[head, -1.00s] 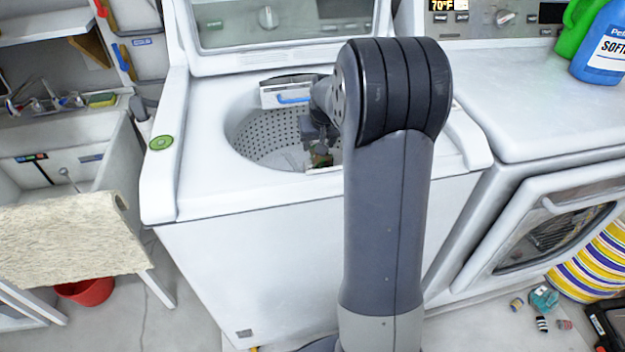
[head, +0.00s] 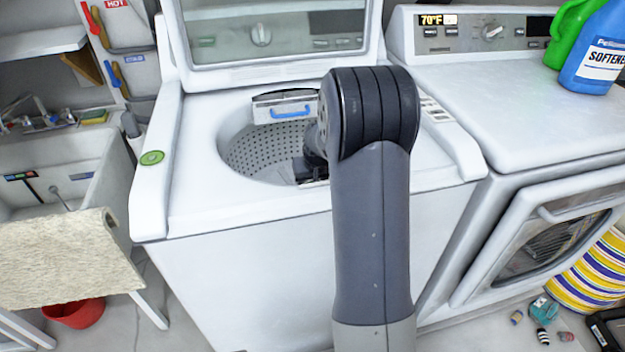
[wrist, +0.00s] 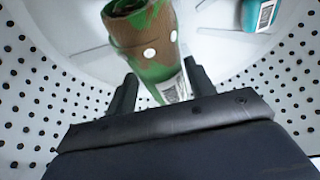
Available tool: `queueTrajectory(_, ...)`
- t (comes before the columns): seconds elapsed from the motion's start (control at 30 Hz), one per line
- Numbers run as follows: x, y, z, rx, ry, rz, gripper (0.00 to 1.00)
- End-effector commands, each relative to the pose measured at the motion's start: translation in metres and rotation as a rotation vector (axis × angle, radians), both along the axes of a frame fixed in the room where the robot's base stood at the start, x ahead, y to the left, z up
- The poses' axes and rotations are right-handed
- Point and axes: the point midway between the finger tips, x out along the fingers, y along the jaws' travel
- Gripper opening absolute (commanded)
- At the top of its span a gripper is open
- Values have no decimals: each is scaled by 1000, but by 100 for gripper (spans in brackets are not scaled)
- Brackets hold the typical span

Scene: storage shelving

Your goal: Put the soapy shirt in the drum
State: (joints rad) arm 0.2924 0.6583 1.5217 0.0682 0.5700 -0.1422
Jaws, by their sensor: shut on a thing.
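The washer's drum (head: 262,152) is a grey, perforated tub under the raised lid. My gripper (wrist: 160,82) is down inside it, mostly hidden behind my arm in the head view. In the wrist view, its fingers are shut on a rolled brown thing with green patches, white dots and a barcode label, which looks like the soapy shirt (wrist: 150,45). The roll points away from my gripper, towards the drum's pale floor. I cannot tell whether it touches that floor. The head view does not show it clearly.
A teal thing with a barcode label (wrist: 262,14) lies in the drum at the upper right of the wrist view. A drawer with a blue handle (head: 288,107) sits at the drum's back rim. The raised lid (head: 270,30) stands behind. A dryer (head: 510,110) adjoins on the right.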

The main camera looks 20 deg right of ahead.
Motion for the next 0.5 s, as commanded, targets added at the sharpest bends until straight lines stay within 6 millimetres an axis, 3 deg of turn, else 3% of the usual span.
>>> queueTrajectory(0.07,0,0,-4,0,-1,0,21)
queueTrajectory(0.1,0,0,-3,0,0,0,53)
queueTrajectory(0.33,0,0,-3,0,0,0,72)
queueTrajectory(0.5,0,0,-3,0,0,0,73)
